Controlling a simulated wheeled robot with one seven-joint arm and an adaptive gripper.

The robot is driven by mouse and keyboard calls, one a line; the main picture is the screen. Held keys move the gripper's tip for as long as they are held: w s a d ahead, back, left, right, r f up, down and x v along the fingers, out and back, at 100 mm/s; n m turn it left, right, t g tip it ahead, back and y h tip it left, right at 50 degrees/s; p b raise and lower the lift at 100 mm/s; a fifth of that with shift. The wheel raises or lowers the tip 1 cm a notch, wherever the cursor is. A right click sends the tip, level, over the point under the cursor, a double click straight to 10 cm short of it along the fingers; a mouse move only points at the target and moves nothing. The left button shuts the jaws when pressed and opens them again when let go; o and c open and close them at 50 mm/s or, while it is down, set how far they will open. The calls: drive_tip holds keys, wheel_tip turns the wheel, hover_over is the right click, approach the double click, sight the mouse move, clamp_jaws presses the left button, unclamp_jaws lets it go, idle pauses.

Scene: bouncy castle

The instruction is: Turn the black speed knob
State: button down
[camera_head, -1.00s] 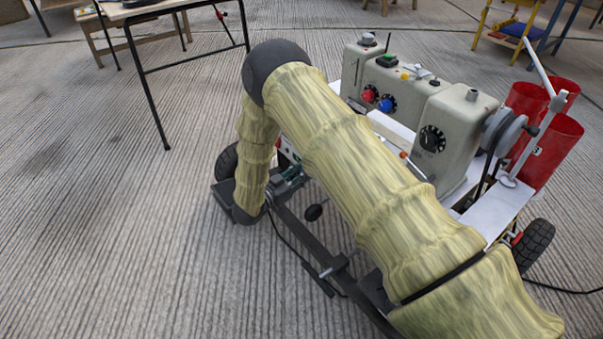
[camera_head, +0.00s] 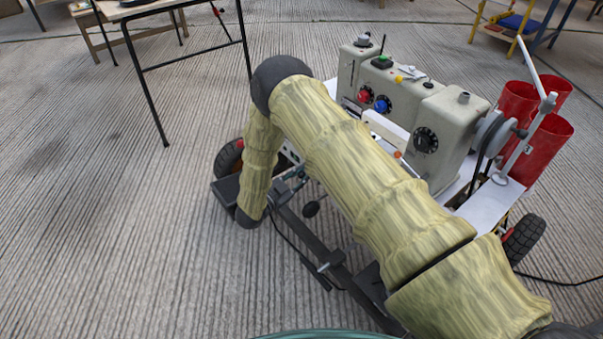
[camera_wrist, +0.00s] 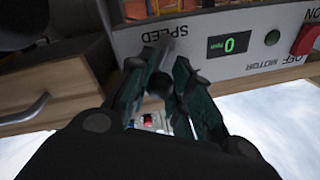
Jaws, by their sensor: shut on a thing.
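In the wrist view a grey control panel (camera_wrist: 245,42) shows upside down, with the word SPEED printed on it. The black speed knob (camera_wrist: 160,82) is below that word, mostly covered by my fingers. My gripper (camera_wrist: 165,70) has its dark green fingers on both sides of the knob and is shut on it. How far the knob is turned cannot be told. In the head view my gripper (camera_head: 298,178) is small and partly hidden behind my arm, at the near left end of the machine. The knob is hidden there.
A wooden drawer (camera_wrist: 55,85) is close by. Grey machine housings (camera_head: 440,140) and red bins (camera_head: 545,150) stand behind my arm.

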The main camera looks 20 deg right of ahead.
idle(0.3)
drive_tip(key=c, duration=1.3)
unclamp_jaws()
drive_tip(key=shift+o, duration=0.2)
drive_tip(key=v, duration=1.2)
drive_tip(key=shift+f, duration=0.1)
